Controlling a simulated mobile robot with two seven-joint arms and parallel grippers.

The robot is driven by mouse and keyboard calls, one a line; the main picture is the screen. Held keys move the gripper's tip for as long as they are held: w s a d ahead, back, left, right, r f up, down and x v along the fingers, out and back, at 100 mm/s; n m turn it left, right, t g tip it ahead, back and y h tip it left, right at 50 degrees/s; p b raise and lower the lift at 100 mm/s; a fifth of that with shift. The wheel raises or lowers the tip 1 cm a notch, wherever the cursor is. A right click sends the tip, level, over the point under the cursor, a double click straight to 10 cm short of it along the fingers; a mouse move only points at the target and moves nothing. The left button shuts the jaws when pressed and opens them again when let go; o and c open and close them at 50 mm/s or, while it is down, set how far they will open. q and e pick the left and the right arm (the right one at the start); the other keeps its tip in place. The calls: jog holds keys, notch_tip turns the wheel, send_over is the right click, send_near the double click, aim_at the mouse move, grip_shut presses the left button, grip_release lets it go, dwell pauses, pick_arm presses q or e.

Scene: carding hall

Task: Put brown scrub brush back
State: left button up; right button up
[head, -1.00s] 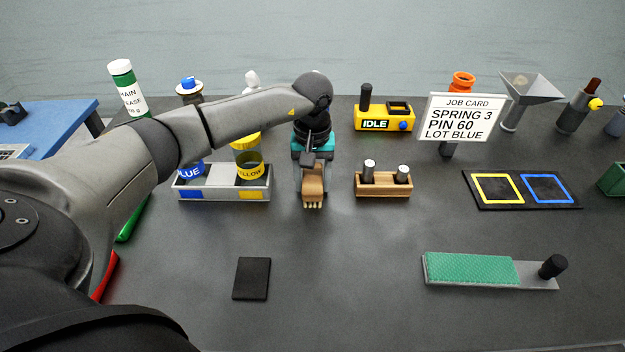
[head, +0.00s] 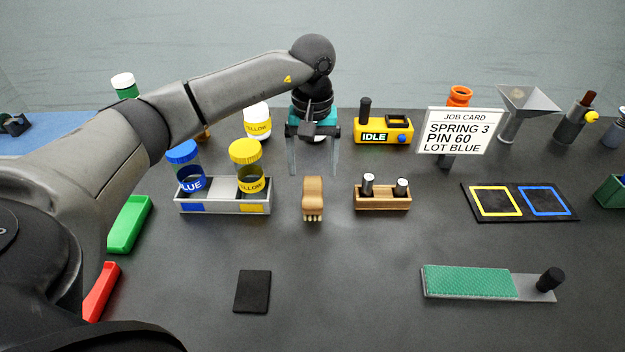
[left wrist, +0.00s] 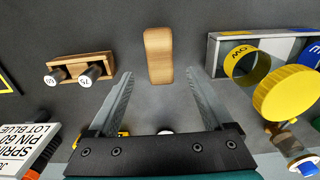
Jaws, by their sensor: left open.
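The brown scrub brush (head: 313,197) lies on the dark table between the grey jar rack and the wooden pin block, its pale bristles toward the front. In the left wrist view the brush (left wrist: 158,55) lies beyond the fingertips, between their lines, touching neither. My left gripper (head: 313,172) is open and empty, just behind the brush; its two fingers also show in the left wrist view (left wrist: 160,85). A black square pad (head: 252,291) lies bare on the table, in front and to the left of the brush. My right gripper is not in view.
The grey rack (head: 222,208) with blue-lidded and yellow-lidded jars stands left of the brush. The wooden block (head: 382,201) with two pins stands right. A yellow IDLE box (head: 383,130) and the job card (head: 459,132) stand behind.

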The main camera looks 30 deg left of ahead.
aim_at(312, 190)
pick_arm(q)
jog(key=shift+r, duration=1.75)
